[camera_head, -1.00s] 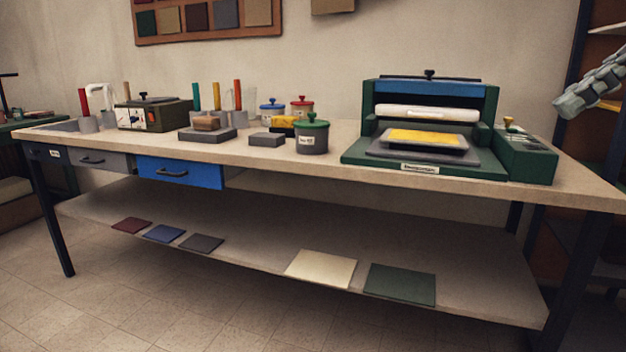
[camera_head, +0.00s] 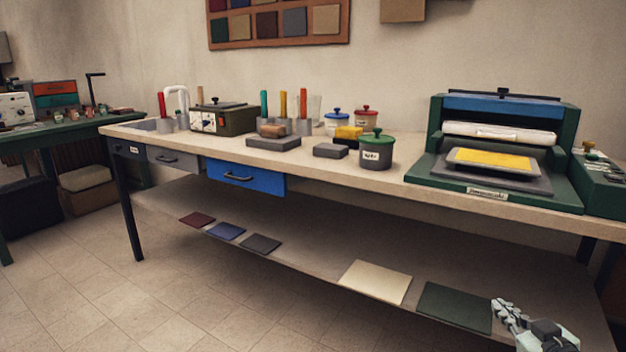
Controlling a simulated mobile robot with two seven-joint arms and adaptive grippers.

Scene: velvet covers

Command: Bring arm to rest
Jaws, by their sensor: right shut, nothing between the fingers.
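My right gripper (camera_head: 499,305) shows at the bottom right, low in front of the bench. Its grey fingers point up and left, and they are shut with nothing between them. The fingertips overlap the view of the lower shelf near a dark green square sheet (camera_head: 454,306); I cannot tell how far apart they are. Most of my right arm is out of the frame. My left gripper is not in view.
The long bench (camera_head: 340,178) bears a green press (camera_head: 500,135) with a yellow sheet, jars and tools. A blue drawer (camera_head: 245,178) juts from its front. Several flat squares lie on the lower shelf (camera_head: 310,268). A green table (camera_head: 70,130) stands at left. The floor (camera_head: 220,315) in front is clear.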

